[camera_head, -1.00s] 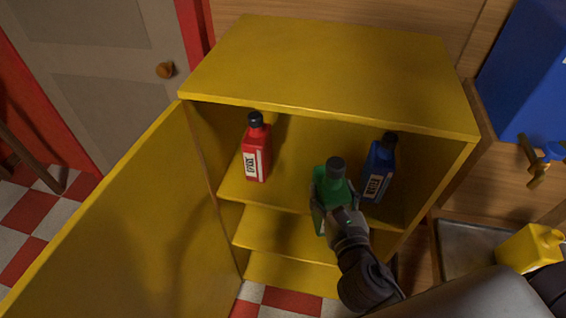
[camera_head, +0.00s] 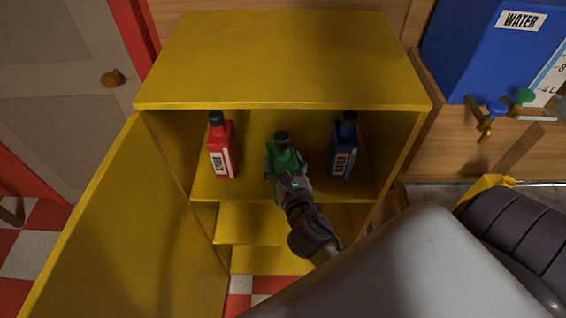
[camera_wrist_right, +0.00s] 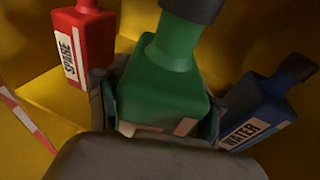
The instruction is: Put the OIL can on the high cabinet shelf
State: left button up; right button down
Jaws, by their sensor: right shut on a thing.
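A green can with a dark cap (camera_head: 283,158) is in my right gripper (camera_head: 288,180), at the upper shelf (camera_head: 255,187) of the yellow cabinet, between two other cans. It fills the middle of the right wrist view (camera_wrist_right: 165,80), with the gripper's fingers on both sides of it. Its label is mostly hidden, so I cannot read OIL on it. I cannot tell whether its base touches the shelf. My left gripper is not in view.
A red can (camera_head: 221,150), labelled SPARE in the wrist view, stands left on the upper shelf. A blue WATER can (camera_head: 343,150) stands right. The yellow door (camera_head: 140,220) is open at left.

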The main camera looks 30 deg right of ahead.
jog(key=w+d+f+p, duration=0.1)
jog(key=w+d, duration=0.5)
jog(key=w, duration=0.5)
jog(key=shift+d+f+p, duration=0.2)
jog(key=shift+d+p, duration=0.15)
jog(key=shift+d, duration=0.05)
dwell(0.8)
jog(key=shift+f+b, duration=0.35)
jog(key=shift+f, duration=0.2)
dwell(0.3)
jog(key=shift+s, duration=0.1)
jog(key=shift+c, duration=0.6)
grip_release()
jog(key=shift+o, duration=0.2)
